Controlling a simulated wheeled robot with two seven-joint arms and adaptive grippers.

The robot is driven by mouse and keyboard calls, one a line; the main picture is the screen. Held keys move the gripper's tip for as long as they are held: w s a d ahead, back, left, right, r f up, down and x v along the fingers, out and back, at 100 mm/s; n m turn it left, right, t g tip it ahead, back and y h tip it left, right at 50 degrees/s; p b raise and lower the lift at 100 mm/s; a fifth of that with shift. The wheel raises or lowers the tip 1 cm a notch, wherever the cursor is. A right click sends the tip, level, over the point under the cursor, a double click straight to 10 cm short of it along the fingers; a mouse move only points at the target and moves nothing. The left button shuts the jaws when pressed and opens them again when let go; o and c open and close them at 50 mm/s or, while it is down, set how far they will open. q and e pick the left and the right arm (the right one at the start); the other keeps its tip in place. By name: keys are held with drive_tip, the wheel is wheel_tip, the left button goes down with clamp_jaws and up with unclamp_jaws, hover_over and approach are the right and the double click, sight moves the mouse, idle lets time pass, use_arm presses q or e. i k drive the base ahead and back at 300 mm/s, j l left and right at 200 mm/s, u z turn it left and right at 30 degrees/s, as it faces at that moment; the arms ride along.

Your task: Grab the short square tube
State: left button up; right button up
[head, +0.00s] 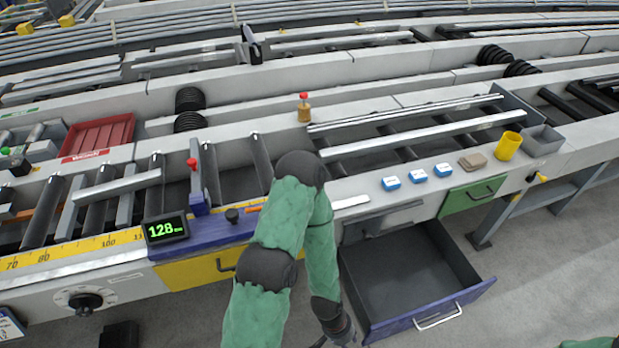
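A short, light grey bar (118,185) that looks like the short square tube lies at a slant across the dark rollers at the left, left of the red-knobbed stop. Its ends are too small to confirm a hollow section. My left arm, in a green sleeve, rises through the middle and bends back down. My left gripper (340,337) is at the bottom edge, beside the open drawer and well away from the bar. It is dark and partly cut off, so its opening is unclear. A green bit of my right arm shows at bottom right; its gripper is out of view.
An open, empty drawer (482,289) juts out right of my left gripper. A red-knobbed stop (199,190) and a display (166,228) reading 128 stand near the bar. Long bars (425,133), blue-and-white boxes (416,176) and a yellow cup (508,146) lie at the right.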

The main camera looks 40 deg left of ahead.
sight(83, 197)
drive_tip(key=u, duration=2.7)
drive_tip(key=j, duration=0.25)
drive_tip(key=i, duration=0.05)
